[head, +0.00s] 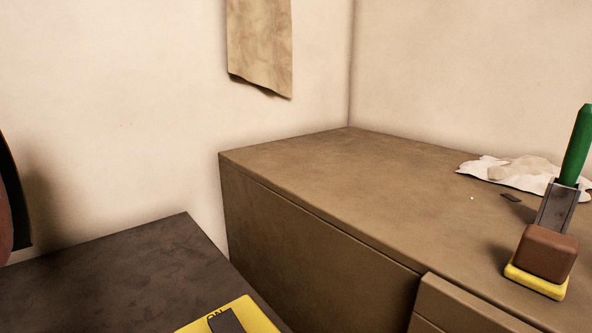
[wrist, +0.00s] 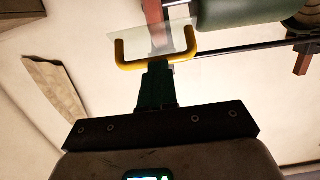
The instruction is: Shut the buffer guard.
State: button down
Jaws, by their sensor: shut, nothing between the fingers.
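The buffer guard shows in the wrist view as a clear panel (wrist: 143,40) with a yellow U-shaped handle (wrist: 122,58) along its near edge. My gripper (wrist: 156,68), with dark green fingers, is shut and empty. Its fingertips are at the handle, between its two ends in the picture; I cannot tell whether they touch it. A green cylindrical body (wrist: 240,14), which looks like the buffer's, is beyond and to the right. In the head view my gripper and the guard's handle are out of sight. A dark and reddish rounded part (head: 12,200) is cut off at the left edge.
A dark bench (head: 110,270) bears a yellow switch panel (head: 255,312). A brown cabinet (head: 330,165) beside it carries a green-handled tool (head: 575,145), a brown block (head: 546,252) and a crumpled cloth (head: 510,172). A dark bar (wrist: 235,48) and reddish post (wrist: 155,20) are near the guard.

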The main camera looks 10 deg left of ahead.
jog(key=w+a+f+t+y+b, duration=0.3)
jog(key=f+t+y+b, duration=0.1)
jog(key=f+b, duration=0.4)
jog(key=shift+a+b, duration=0.25)
jog(key=shift+b, duration=0.35)
jog(key=shift+w, duration=0.1)
